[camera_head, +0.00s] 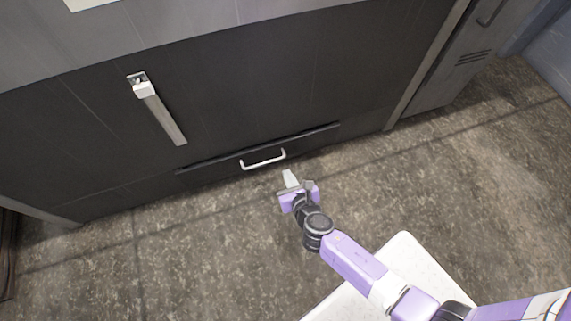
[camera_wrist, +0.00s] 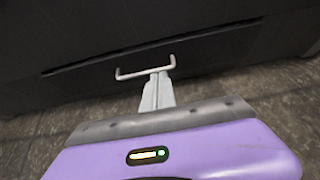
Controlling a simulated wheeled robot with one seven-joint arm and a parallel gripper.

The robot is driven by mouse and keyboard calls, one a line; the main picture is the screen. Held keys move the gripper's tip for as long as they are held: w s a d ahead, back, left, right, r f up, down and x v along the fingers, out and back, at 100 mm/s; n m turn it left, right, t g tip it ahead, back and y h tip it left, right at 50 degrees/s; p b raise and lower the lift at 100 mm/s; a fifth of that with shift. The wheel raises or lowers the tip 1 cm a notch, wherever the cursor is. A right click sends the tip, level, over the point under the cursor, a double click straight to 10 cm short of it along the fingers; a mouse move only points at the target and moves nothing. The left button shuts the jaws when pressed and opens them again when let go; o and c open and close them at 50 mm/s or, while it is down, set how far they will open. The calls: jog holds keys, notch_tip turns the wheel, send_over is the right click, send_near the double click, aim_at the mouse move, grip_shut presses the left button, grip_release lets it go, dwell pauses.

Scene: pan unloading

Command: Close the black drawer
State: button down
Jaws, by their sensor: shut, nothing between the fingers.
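The black drawer (camera_head: 222,171) is low in the front of a dark cabinet, with a silver bar handle (camera_head: 263,163). A dark ledge runs along its top edge, and I cannot tell how far it stands out. My gripper (camera_head: 289,176) is just in front of the drawer, below and right of the handle, with its pale fingers shut and empty. In the wrist view the fingers (camera_wrist: 157,90) point at the drawer front and overlap the right part of the handle (camera_wrist: 147,72). I cannot tell whether they touch it.
A long silver handle (camera_head: 163,115) is on the dark cabinet front above the drawer, at the left. A grey cabinet (camera_head: 440,82) with vents stands at the right. The stone-like floor (camera_head: 180,255) in front is clear.

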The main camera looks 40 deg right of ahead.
jog(key=w+a, duration=0.1)
jog(key=a, duration=0.3)
jog(key=b, duration=0.6)
send_near(263, 149)
notch_tip(263, 149, down, 4)
jog(key=w, duration=0.2)
jog(key=w+d, duration=0.1)
jog(key=w, duration=0.1)
jog(key=shift+w+d+r+b, duration=0.1)
jog(key=shift+w+b, duration=0.05)
jog(key=shift+b, duration=0.2)
jog(key=shift+w+d, duration=0.15)
jog(key=shift+w, duration=0.35)
jog(key=shift+r, duration=0.1)
jog(key=shift+w+d+r, duration=0.1)
jog(key=shift+w+d, duration=0.1)
jog(key=shift+w, duration=0.25)
jog(key=shift+w+d, duration=0.2)
jog(key=shift+w, duration=0.5)
